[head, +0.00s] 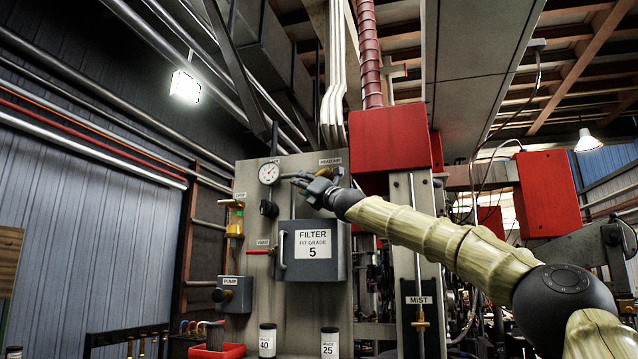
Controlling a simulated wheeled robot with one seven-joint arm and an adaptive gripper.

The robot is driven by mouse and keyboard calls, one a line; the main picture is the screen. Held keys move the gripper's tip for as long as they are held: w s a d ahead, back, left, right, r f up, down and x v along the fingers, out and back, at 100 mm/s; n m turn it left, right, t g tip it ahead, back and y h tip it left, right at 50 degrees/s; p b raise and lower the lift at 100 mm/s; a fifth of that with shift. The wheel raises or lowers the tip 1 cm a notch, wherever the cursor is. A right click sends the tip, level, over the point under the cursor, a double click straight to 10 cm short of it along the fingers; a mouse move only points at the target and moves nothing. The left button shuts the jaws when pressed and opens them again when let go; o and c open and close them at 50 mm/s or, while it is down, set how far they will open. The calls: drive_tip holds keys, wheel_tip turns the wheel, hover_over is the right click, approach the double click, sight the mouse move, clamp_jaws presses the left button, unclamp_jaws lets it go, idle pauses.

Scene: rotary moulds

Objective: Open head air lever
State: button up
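A small label that appears to read HEAD AIR (330,161) is at the top of the grey panel (300,208), right of a round gauge (268,173). My gripper (294,179) is in front of the panel just below that label, pointing left, with its fingertips close to the gauge's right side. My arm reaches in from the lower right.
A grey filter box (339,268) with a handle juts out below my wrist. A dark knob (268,208) and a yellow valve (235,230) are to the left. A red box (388,138) hangs above my arm. Bottles (267,341) and a red tray (216,352) are below.

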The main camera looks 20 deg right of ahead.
drive_tip(key=shift+s+d+f, duration=0.1)
drive_tip(key=shift+s+f, duration=0.1)
drive_tip(key=shift+s, duration=0.25)
drive_tip(key=s+d+f, duration=0.1)
drive_tip(key=s+d, duration=0.3)
drive_tip(key=s, duration=0.9)
drive_tip(key=shift+d, duration=0.2)
idle(0.3)
